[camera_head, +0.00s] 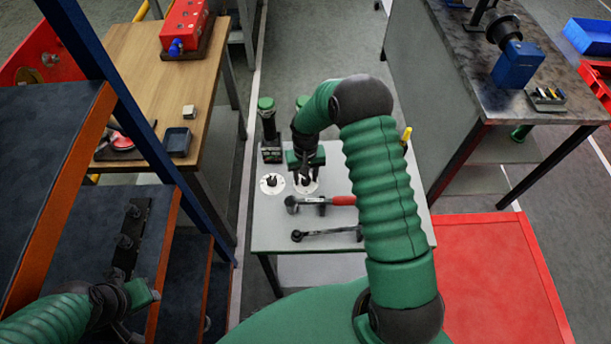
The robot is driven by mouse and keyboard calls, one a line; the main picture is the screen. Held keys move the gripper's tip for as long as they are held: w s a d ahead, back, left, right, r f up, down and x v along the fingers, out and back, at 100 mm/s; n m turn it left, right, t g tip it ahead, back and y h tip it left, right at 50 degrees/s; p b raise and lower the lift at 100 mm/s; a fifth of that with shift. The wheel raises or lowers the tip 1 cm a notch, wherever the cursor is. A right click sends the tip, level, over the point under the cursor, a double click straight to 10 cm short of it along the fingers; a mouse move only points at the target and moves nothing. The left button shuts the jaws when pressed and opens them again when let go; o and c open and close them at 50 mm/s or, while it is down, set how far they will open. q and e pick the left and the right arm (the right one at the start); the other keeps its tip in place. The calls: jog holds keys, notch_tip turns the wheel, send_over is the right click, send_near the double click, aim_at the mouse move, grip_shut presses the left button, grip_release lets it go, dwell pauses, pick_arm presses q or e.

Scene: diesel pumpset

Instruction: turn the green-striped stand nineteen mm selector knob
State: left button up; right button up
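Two white round dials with dark selector knobs lie on the grey table (268,232). The left dial (272,184) is in plain view. The right dial (308,187) is partly covered by my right gripper (305,176). That gripper points down with its fingers at the right dial's knob; whether they grip it is too small to tell. Behind the dials stand two green-capped dark posts, the left one (267,120) clear and the right one mostly hidden by my arm. I cannot make out which has the stripe. My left gripper (145,296) is low at the left, away from the dials.
A red-handled hammer-like tool (322,201) and a ratchet wrench (325,235) lie just in front of the dials. A metal workbench (480,90) is at the right.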

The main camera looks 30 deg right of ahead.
jog(key=c, duration=0.5)
grip_shut()
jog(key=shift+m, duration=0.3)
jog(key=m, duration=0.2)
jog(key=shift+m, duration=0.4)
jog(key=m, duration=0.3)
jog(key=shift+m+p, duration=0.3)
jog(key=m+p, duration=0.1)
jog(key=m, duration=0.5)
jog(key=shift+r+m, duration=0.1)
jog(key=shift+m, duration=0.2)
jog(key=o, duration=0.8)
grip_release()
